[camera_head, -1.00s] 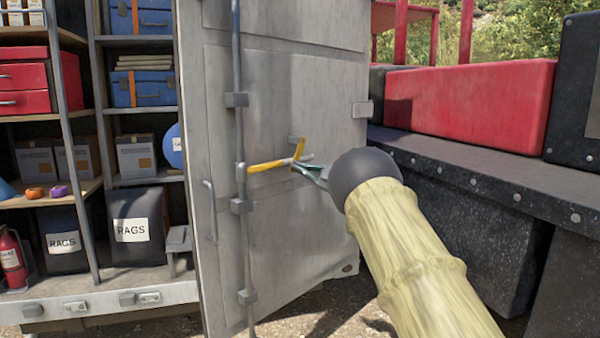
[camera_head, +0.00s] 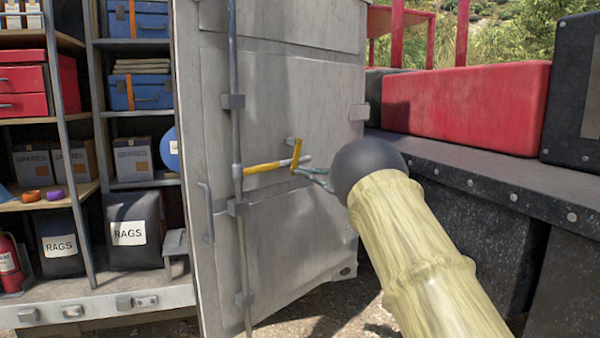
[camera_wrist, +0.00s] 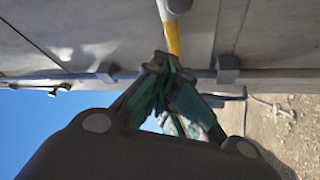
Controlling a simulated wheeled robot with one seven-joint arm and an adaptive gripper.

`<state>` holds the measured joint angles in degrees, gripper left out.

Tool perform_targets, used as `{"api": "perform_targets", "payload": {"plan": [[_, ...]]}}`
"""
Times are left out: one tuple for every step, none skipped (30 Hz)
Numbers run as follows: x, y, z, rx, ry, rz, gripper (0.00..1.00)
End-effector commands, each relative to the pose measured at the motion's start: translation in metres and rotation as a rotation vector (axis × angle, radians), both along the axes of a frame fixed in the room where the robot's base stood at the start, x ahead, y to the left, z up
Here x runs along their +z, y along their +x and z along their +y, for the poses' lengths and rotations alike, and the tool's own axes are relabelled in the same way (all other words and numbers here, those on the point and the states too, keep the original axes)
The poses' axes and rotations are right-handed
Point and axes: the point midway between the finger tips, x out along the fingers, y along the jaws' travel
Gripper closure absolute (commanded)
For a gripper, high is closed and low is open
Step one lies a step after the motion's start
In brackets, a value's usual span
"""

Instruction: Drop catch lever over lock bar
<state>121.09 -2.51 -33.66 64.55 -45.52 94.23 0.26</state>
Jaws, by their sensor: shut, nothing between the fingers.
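The lock bar (camera_head: 262,167) is a yellow bar with a grey end, running nearly level across the grey door from an upright rod. The catch lever (camera_head: 297,152) is a short yellow piece hanging from a small grey mount on the door. It stands nearly upright and crosses in front of the bar's grey end. My gripper (camera_head: 302,171), with teal fingers, is shut and empty at the catch lever's lower end; whether it touches is unclear. In the wrist view its fingertips (camera_wrist: 163,62) overlap a yellow bar.
The upright rod (camera_head: 236,120) with brackets runs down the grey door (camera_head: 285,255). A grey handle (camera_head: 206,212) is at its left. Shelves with boxes and rag bags (camera_head: 133,220) stand left. A black ledge (camera_head: 480,180) with a red box (camera_head: 465,105) bounds the right.

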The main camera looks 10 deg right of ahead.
Motion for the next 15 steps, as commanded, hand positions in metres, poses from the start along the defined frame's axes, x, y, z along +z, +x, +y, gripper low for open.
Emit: {"api": "perform_targets", "payload": {"plan": [[-0.002, -0.005, -0.007, 0.0, 0.001, 0.0, 1.0], [-0.003, -0.007, -0.011, 0.0, 0.001, 0.0, 1.0], [-0.005, -0.011, -0.017, 0.0, 0.001, 0.0, 1.0], [-0.006, -0.013, -0.02, 0.0, 0.001, -0.002, 1.0], [-0.006, -0.016, -0.024, 0.001, 0.0, -0.001, 1.0], [-0.008, -0.019, -0.029, 0.0, -0.001, -0.001, 1.0], [-0.008, -0.021, -0.032, -0.001, 0.0, -0.001, 1.0], [-0.009, -0.023, -0.036, -0.001, 0.0, -0.001, 1.0], [-0.01, -0.026, -0.04, 0.0, 0.001, 0.0, 1.0], [-0.01, -0.027, -0.042, -0.001, 0.002, -0.001, 1.0], [-0.011, -0.028, -0.044, -0.001, 0.001, -0.002, 1.0], [-0.011, -0.03, -0.046, -0.002, 0.001, -0.001, 1.0], [-0.012, -0.03, -0.048, -0.001, 0.001, -0.002, 1.0], [-0.012, -0.031, -0.049, -0.001, 0.001, -0.002, 1.0], [-0.012, -0.032, -0.049, -0.001, 0.0, -0.001, 1.0]]}}
